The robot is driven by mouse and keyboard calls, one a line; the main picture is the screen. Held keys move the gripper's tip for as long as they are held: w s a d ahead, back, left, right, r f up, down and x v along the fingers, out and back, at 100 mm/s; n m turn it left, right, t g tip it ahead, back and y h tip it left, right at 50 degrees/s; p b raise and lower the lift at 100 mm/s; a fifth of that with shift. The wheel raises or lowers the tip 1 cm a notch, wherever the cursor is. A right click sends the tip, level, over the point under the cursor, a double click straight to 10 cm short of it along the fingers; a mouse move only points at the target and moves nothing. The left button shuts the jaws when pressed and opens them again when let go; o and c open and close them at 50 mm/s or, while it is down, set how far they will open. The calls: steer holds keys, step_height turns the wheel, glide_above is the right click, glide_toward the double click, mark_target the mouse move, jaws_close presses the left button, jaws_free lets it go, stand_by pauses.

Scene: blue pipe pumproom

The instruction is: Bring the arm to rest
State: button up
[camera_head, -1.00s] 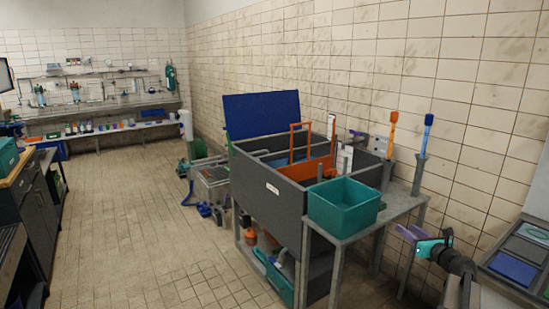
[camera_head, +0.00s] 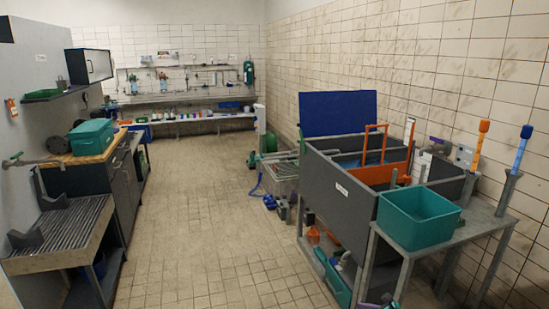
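What looks like part of my gripper (camera_head: 372,306) shows as a small purple and dark shape at the bottom edge, below the grey stand of the sink. Most of it is cut off by the frame, so I cannot see its fingers clearly or whether it holds anything. The rest of my arm is not clearly in view.
The grey sink unit (camera_head: 340,196) stands at the right, with a teal tub (camera_head: 418,222) on its side table (camera_head: 478,219). An orange brush (camera_head: 477,145) and a blue brush (camera_head: 521,149) stand upright behind. At the left are a slatted bench (camera_head: 70,235) and cabinets (camera_head: 120,180). The tiled floor (camera_head: 205,240) between is clear.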

steer(key=s+a+f+n+g+y, duration=0.1)
steer(key=s+a+f+n+g, duration=0.2)
steer(key=s+a+f, duration=0.4)
steer(key=s+a+f+n+g, duration=0.25)
steer(key=s+a+f, duration=0.2)
steer(key=a, duration=0.35)
steer(key=s+a+f+n+g+h, duration=0.1)
steer(key=s+a+f+n+g, duration=0.1)
steer(key=s+a+f+n, duration=0.3)
steer(key=s+a+f+n+g, duration=0.2)
steer(key=s+f, duration=0.1)
steer(key=s, duration=0.4)
steer(key=s+f+n+g+h, duration=0.25)
steer(key=s+n, duration=0.35)
steer(key=s, duration=0.5)
steer(key=s+d+n+g+h, duration=0.2)
steer(key=s+d+n+h, duration=0.1)
steer(key=s+d+n, duration=0.5)
steer(key=n, duration=0.3)
steer(key=shift+g, duration=0.4)
